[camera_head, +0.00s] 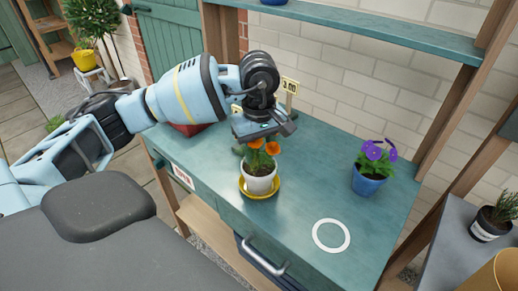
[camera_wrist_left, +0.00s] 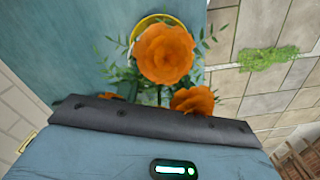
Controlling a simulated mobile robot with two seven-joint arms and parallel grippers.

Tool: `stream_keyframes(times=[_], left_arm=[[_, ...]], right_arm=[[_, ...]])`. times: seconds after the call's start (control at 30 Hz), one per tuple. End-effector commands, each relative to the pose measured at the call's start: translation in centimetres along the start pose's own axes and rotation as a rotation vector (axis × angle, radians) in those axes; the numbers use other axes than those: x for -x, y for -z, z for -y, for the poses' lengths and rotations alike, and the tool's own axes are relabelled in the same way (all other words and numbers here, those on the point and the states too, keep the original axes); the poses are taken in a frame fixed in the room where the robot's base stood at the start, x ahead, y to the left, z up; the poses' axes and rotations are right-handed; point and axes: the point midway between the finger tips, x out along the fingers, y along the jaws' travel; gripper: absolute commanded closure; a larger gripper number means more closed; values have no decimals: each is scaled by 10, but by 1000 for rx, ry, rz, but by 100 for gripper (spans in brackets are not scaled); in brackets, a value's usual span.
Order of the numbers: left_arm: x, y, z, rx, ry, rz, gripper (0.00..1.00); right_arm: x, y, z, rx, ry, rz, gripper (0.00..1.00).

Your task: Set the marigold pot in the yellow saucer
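The marigold pot is a white pot (camera_head: 260,184) with orange flowers and green leaves. It looks upright and stands within the rim of the yellow saucer (camera_head: 246,193) on the teal bench. My left gripper (camera_head: 258,141) is right above the flowers, pointing down. Its fingers are not clear enough to tell whether it is open or shut. My right gripper is not in view.
A blue pot (camera_head: 368,185) with purple flowers stands to the right on the bench (camera_head: 310,185). A white ring (camera_head: 331,236) is marked near the front right. A price sign (camera_head: 290,86) stands behind the gripper. The bench between saucer and blue pot is clear.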

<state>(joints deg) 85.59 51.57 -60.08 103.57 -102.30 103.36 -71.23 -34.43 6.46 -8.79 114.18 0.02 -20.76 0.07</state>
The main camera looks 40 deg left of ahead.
Motion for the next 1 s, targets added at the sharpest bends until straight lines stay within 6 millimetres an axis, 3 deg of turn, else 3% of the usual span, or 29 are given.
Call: stream_keyframes(times=[0.17, 0.33, 0.8, 1.0], left_arm=[[1, 0, 0, 0, 0, 0, 61], [15, 0, -1, 0, -4, 0, 61], [104, 0, -1, 1, -2, -1, 61], [124, 0, 0, 0, -2, -1, 61]], right_arm=[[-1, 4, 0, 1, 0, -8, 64], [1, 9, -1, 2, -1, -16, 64], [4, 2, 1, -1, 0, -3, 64], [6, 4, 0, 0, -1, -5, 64]])
